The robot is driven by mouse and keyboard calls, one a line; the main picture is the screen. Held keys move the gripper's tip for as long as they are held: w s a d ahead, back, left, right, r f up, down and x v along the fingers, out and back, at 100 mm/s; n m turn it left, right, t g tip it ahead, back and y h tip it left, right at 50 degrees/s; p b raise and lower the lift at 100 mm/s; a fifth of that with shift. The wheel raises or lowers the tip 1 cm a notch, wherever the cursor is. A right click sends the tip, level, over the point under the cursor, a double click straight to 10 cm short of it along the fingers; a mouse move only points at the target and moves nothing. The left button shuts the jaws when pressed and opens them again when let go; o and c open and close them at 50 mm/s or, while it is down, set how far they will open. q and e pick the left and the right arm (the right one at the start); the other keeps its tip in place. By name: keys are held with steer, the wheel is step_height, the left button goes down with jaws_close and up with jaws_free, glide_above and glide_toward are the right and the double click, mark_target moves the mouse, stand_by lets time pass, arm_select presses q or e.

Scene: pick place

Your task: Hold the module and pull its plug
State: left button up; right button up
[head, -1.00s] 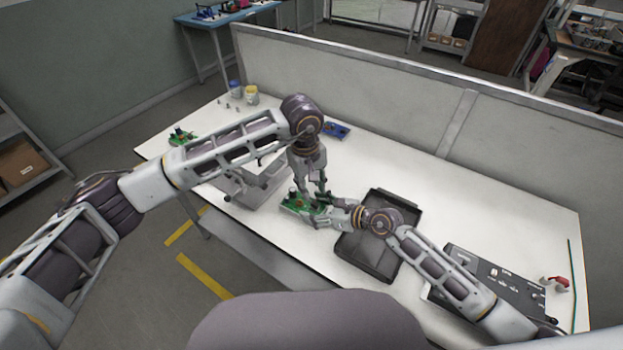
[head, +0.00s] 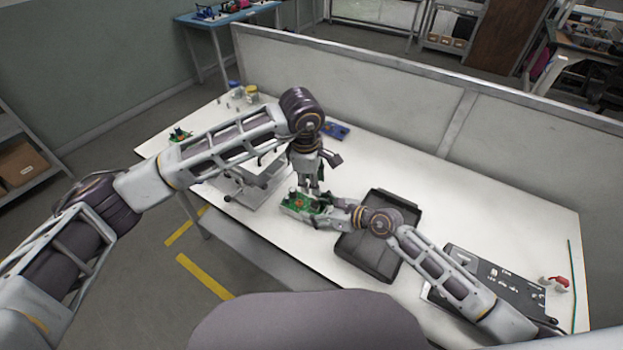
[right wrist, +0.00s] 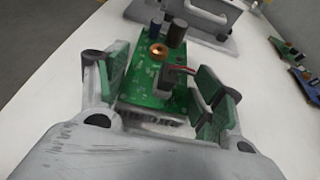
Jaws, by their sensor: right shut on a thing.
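The module is a green circuit board (head: 303,203) near the front edge of the white table. My right gripper (head: 314,212) is shut on it from the right. In the right wrist view the board (right wrist: 150,88) lies between the green finger pads, with a copper coil and dark cylinders on top. A grey-black plug (right wrist: 176,80) with red and dark wires stands on the board's right part. My left gripper (head: 313,186) points down just above and behind the board. Its fingertips are small and partly overlapped, so its opening is unclear. It does not show in the right wrist view.
A black tray (head: 372,262) lies right of the board. A grey metal fixture (head: 245,190) stands to its left. A blue part (head: 335,131) lies behind. A dark panel (head: 492,278) is at the right. The table's back right is clear.

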mark_target(315, 204)
arm_select(q)
steer(key=shift+a+r+n, duration=0.1)
steer(key=shift+n, duration=3.6)
steer(key=shift+a+r+n, duration=0.1)
steer(key=shift+n, duration=3.6)
steer(key=shift+d+f, duration=0.1)
steer(key=shift+f, duration=0.05)
steer(key=shift+w+d+f, duration=0.15)
steer(key=shift+w+f, duration=0.1)
steer(key=shift+f, duration=1.7)
steer(key=shift+w+d+f, duration=0.15)
steer(key=shift+w+f, duration=0.1)
steer(key=shift+f, duration=1.7)
steer(key=shift+w+d+f, duration=0.15)
steer(key=shift+w+f, duration=0.1)
steer(key=shift+f, duration=1.7)
